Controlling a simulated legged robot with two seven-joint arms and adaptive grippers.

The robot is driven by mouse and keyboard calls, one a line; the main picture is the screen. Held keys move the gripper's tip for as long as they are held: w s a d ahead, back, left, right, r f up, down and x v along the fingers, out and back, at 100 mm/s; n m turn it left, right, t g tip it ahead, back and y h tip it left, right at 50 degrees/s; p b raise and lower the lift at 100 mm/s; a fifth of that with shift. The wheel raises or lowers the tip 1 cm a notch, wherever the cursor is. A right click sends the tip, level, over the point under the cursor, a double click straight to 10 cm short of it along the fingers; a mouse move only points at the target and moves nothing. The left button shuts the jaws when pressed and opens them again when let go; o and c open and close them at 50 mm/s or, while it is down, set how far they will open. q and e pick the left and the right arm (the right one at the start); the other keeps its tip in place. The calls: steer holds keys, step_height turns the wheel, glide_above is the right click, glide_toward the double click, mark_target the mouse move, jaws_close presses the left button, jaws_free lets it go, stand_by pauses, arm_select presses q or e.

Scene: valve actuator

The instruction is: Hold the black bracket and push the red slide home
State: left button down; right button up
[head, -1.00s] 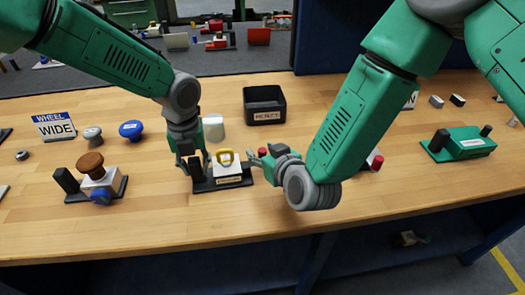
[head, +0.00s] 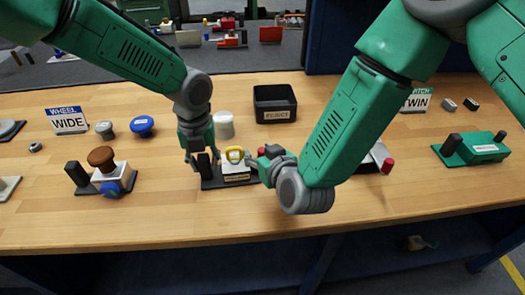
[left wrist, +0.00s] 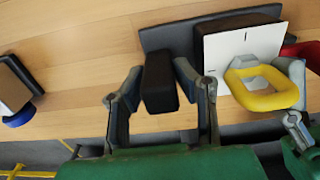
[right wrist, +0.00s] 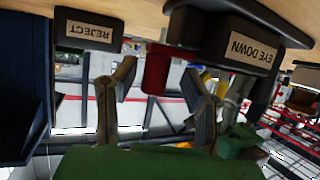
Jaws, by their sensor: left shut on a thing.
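The black bracket (head: 203,163) is an upright post at the left end of a dark base labelled EYE DOWN. My left gripper (head: 201,160) has its fingers on either side of this post; in the left wrist view (left wrist: 159,85) the post stands between them. A white block with a yellow ring (head: 235,155) sits on the base. The red slide (right wrist: 157,70) is at the right end, partly hidden by my right gripper in the head view. My right gripper (right wrist: 160,108) has its fingers apart, with the red slide seen between them; contact cannot be told.
A black REJECT bin (head: 275,103) and a white cylinder (head: 223,125) stand behind. A fixture with a brown knob (head: 102,157) is at the left, a green fixture (head: 472,149) at the right. The table's front edge is close below.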

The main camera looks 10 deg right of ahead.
arm_select(q)
steer(key=shift+f, duration=0.15)
arm_select(e)
steer(key=shift+d, duration=0.1)
steer(key=v, duration=1.2)
arm_select(q)
steer(key=shift+s, duration=0.1)
steer(key=c, duration=1.2)
jaws_free()
arm_select(e)
steer(key=shift+w+f, duration=0.1)
